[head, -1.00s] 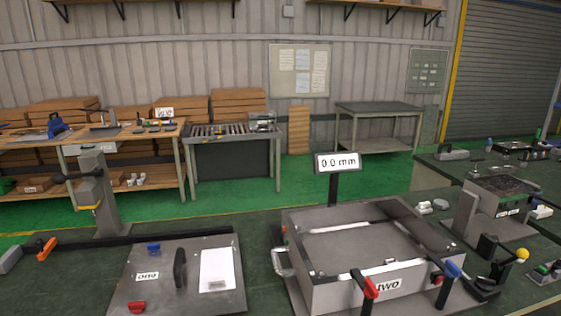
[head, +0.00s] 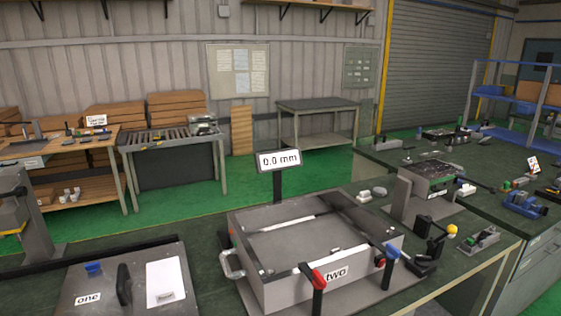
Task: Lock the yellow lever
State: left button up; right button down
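The yellow lever is a black clamp-like mechanism (head: 432,238) with a yellow ball knob (head: 452,230). It stands on the green bench just right of the grey metal box labelled "two" (head: 296,285). Its arm slants up to the right toward the knob. A red-handled lever (head: 318,278) and a blue-handled lever (head: 391,252) stand at the box's front and right side. Neither of my grippers is in the head view.
A display reading 0.0 mm (head: 279,161) stands behind the box. A plate labelled "one" (head: 128,285) with a black handle lies at left. A grey device (head: 428,172) stands behind the yellow lever. The bench's front right edge (head: 470,280) is clear.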

aim_at(451, 229)
jog(key=i+l+u, duration=0.2)
jog(key=l, duration=0.8)
jog(key=i+l+u, duration=0.2)
jog(key=l, duration=0.8)
jog(key=i+l+u, duration=0.2)
jog(key=l, duration=0.85)
jog(key=i+l+u, duration=0.2)
jog(key=l, duration=0.9)
jog(key=k+j, duration=0.05)
jog(key=k, duration=0.05)
